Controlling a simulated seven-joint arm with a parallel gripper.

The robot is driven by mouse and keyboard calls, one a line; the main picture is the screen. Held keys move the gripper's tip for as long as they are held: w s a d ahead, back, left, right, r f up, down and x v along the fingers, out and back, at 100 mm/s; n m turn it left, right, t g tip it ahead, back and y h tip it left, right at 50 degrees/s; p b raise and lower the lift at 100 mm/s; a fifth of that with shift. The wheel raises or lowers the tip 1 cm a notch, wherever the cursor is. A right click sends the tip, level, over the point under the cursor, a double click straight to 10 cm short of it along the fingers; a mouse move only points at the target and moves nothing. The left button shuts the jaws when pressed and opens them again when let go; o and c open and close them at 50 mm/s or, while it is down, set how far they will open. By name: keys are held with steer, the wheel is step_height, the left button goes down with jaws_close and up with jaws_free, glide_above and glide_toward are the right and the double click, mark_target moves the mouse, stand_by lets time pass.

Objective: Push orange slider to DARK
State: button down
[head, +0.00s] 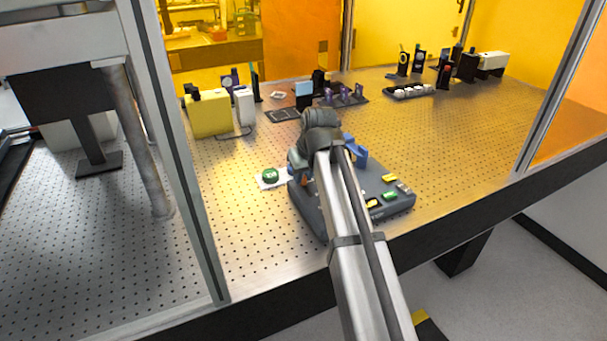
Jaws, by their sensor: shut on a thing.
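The dark grey interferometer unit (387,209) sits on the perforated bench near its front edge. A small orange part (306,181), which looks like the orange slider, shows at the unit's left side beside my arm. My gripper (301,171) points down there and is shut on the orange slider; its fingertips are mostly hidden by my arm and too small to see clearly. A blue part (355,148) stands at the back of the unit. Yellow and green buttons (390,195) show on its right top. The DARK marking cannot be read.
A green round knob (270,175) on a white card lies just left of the unit. A yellow box (208,113) and optics mounts (343,95) stand behind. An upright metal frame post (180,150) is at left.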

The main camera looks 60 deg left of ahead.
mark_target(309, 193)
steer(key=shift+d, duration=2.55)
steer(key=c, duration=1)
jaws_free()
steer(key=shift+c, duration=0.2)
steer(key=shift+o, duration=0.2)
steer(key=v, duration=1.4)
steer(key=shift+f, duration=0.1)
